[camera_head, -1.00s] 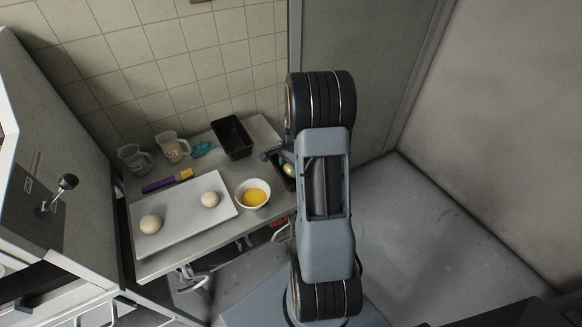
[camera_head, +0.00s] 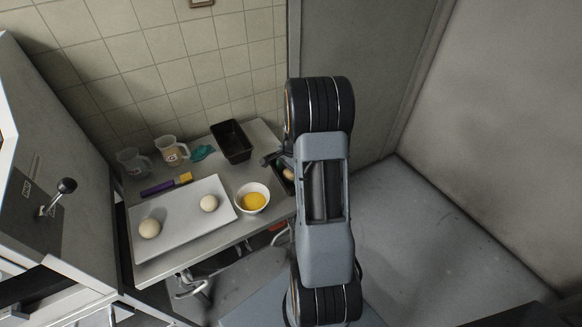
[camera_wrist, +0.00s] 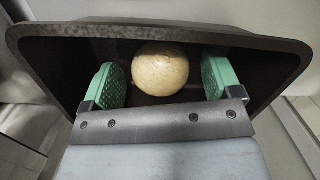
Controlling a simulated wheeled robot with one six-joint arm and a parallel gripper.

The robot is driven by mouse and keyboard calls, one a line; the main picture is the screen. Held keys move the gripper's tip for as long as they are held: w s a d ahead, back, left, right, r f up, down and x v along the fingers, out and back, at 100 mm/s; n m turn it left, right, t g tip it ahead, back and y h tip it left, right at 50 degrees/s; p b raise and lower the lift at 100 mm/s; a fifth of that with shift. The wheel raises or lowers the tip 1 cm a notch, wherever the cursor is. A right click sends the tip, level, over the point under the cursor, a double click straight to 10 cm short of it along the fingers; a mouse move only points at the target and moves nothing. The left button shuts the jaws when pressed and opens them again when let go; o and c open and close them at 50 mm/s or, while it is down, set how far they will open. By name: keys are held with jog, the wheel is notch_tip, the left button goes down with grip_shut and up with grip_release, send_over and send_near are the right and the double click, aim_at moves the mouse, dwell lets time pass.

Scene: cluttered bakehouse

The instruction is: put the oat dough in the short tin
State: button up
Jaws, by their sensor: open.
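In the wrist view a round, speckled tan dough ball (camera_wrist: 160,68), seemingly the oat dough, lies inside a dark tin (camera_wrist: 285,48). My gripper (camera_wrist: 161,80) is open, with one green pad on each side of the ball; gaps show between pads and ball. In the head view this tin (camera_head: 279,160) is at the table's right end, mostly hidden behind my arm, with part of the dough (camera_head: 289,174) showing. Another dark tin (camera_head: 246,153), longer and empty, stands at the back of the table.
A pale tray (camera_head: 180,222) bears two plain dough balls (camera_head: 149,229) (camera_head: 209,204). A bowl of yellow liquid (camera_head: 252,198), a purple-handled brush (camera_head: 165,186), two jugs (camera_head: 133,163) (camera_head: 171,151) and a teal cloth (camera_head: 202,153) crowd the table.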

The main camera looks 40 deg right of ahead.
notch_tip(320, 180, up, 11)
jog(key=d+b, duration=0.1)
jog(key=s+a+r+n+t+h, duration=0.1)
jog(key=s+a+r+n, duration=0.1)
jog(key=a+r+n, duration=0.3)
jog(key=s+a+r+n+t, duration=0.1)
jog(key=s+a+r+n, duration=0.15)
jog(key=a, duration=0.45)
jog(key=s+a+n+t, duration=0.2)
jog(key=s+a+n, duration=0.5)
jog(key=a+n, duration=0.2)
jog(key=shift+s+a+r+n, duration=0.2)
jog(key=shift+s+a+n, duration=0.15)
jog(key=shift+n, duration=0.2)
